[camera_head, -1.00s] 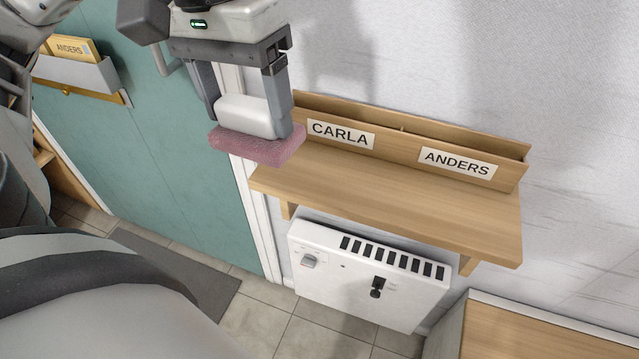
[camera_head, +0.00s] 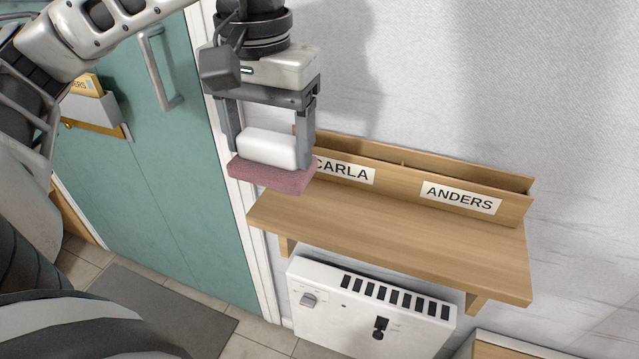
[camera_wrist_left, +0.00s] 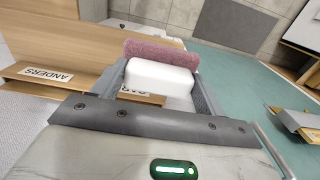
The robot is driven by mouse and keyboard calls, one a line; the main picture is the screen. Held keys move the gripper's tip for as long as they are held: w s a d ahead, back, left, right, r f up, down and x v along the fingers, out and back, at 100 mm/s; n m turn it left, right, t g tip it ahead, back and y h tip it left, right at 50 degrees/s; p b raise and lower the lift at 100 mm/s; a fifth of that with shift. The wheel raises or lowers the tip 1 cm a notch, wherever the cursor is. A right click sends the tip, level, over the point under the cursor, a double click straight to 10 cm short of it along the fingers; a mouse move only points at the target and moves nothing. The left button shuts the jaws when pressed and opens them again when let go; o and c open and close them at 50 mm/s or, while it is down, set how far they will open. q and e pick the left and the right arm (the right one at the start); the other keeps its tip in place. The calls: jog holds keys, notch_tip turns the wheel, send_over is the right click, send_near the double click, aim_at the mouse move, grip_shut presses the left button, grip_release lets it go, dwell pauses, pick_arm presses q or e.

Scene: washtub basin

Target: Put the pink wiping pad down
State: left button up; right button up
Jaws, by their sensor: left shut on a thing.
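The pink wiping pad (camera_head: 270,177) has a white block-shaped handle (camera_head: 267,148) on top. My left gripper (camera_head: 268,150) points down and is shut on the white handle, with the pink side facing down. The pad is in the air by the left end of the wooden shelf (camera_head: 400,235), partly in front of the CARLA label (camera_head: 345,169). In the left wrist view the pink pad (camera_wrist_left: 162,52) and its white handle (camera_wrist_left: 158,78) sit between the fingers. Whether the pad touches the shelf cannot be told. My right gripper is not in view.
The shelf top is bare, with a slotted back holder labelled CARLA and ANDERS (camera_head: 460,198). A white heater-like box (camera_head: 370,310) hangs below. A teal door (camera_head: 170,180) with a metal handle (camera_head: 160,68) stands left. A wooden surface (camera_head: 500,345) is at lower right.

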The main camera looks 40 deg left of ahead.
pick_arm(q)
jog(key=w+d+f, duration=0.1)
jog(key=f, duration=0.1)
jog(key=w+d+f, duration=0.1)
jog(key=w+f, duration=0.1)
jog(key=w+d+f, duration=0.1)
jog(key=w+f, duration=0.1)
jog(key=shift+w+d, duration=0.1)
notch_tip(320, 180, down, 3)
jog(key=shift+w+f+p, duration=0.1)
jog(key=shift+w+p, duration=0.05)
jog(key=shift+p, duration=0.15)
jog(key=o, duration=0.9)
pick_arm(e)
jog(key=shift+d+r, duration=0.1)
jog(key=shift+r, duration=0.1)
pick_arm(q)
jog(key=r, duration=1.5)
jog(key=shift+s+r, duration=0.25)
jog(key=shift+r, duration=0.05)
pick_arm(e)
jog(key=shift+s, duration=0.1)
